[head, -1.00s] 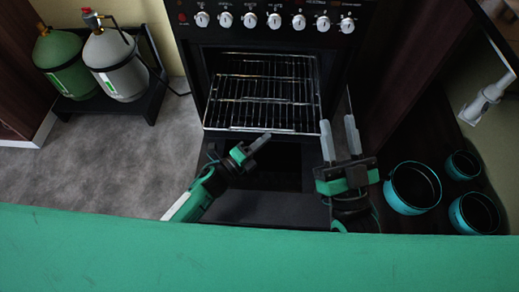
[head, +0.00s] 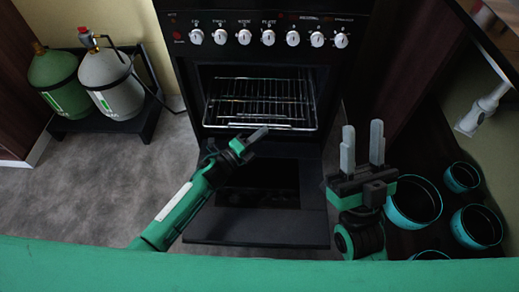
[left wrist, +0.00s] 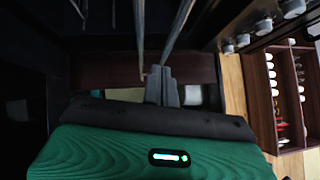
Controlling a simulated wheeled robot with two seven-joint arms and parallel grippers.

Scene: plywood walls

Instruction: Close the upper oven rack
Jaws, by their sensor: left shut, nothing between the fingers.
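The upper oven rack (head: 262,104), a chrome wire grid, sits in the black oven (head: 330,85) with its front bar near the oven's mouth. I cannot tell exactly how far it sticks out. The oven door (head: 260,232) is folded down below. My left gripper (head: 259,133) is shut and empty, its fingertips at the middle of the rack's front bar; I cannot tell if they touch. In the left wrist view, the shut fingers (left wrist: 162,84) lie close to thin metal rods. My right gripper (head: 362,146) is open and empty, right of the rack.
Several teal pots (head: 413,203) stand on the floor at the right. Two gas bottles (head: 112,85) stand on a low black stand at the left. White knobs (head: 268,38) line the oven's front. Grey floor is free at the left.

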